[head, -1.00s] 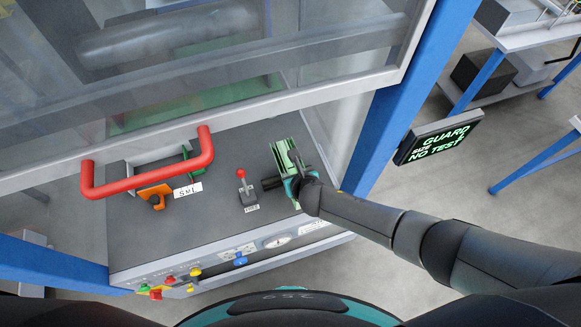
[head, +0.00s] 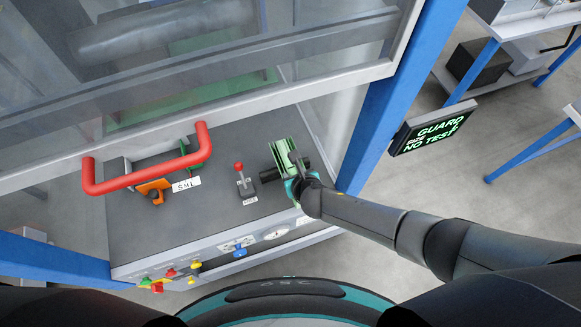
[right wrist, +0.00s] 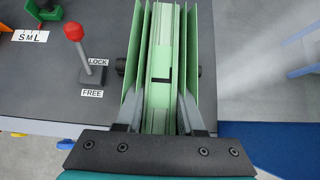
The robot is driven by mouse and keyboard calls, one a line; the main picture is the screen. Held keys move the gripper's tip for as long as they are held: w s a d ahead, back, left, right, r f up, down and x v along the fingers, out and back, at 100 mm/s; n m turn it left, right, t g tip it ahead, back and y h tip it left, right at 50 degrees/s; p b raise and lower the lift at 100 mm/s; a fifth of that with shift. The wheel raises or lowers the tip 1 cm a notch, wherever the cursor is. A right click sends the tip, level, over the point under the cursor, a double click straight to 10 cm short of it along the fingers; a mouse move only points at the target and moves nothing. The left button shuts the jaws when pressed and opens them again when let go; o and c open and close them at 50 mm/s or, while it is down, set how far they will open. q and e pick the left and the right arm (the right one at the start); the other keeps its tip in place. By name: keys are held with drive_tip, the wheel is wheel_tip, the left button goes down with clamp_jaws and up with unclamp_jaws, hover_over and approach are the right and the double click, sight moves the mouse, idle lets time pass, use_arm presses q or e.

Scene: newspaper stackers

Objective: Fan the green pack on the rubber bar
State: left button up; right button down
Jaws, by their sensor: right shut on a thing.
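The green pack (head: 281,152) is a set of thin pale green leaves at the right side of the dark machine top. In the right wrist view the pack (right wrist: 162,45) stands with spaces between its outer leaves and bears a black mark on its middle. My right gripper (head: 293,170) is shut on the pack, with a grey finger on each side. A dark round bar (head: 268,175), apparently the rubber bar, sticks out beside the pack. Its ends show on both sides in the right wrist view (right wrist: 120,66); its middle is hidden. My left gripper is not in view.
A red-knobbed lever (head: 239,175) with LOCK and FREE labels stands just left of the bar. Farther left are an orange clamp (head: 154,188) and a red guard handle (head: 146,179). A blue post (head: 382,115) and a lit guard sign (head: 431,131) stand right.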

drive_tip(key=shift+s+d+f, duration=0.1)
drive_tip(key=shift+s+f, duration=0.05)
drive_tip(key=shift+r+p, duration=0.9)
drive_tip(key=shift+r, duration=2.75)
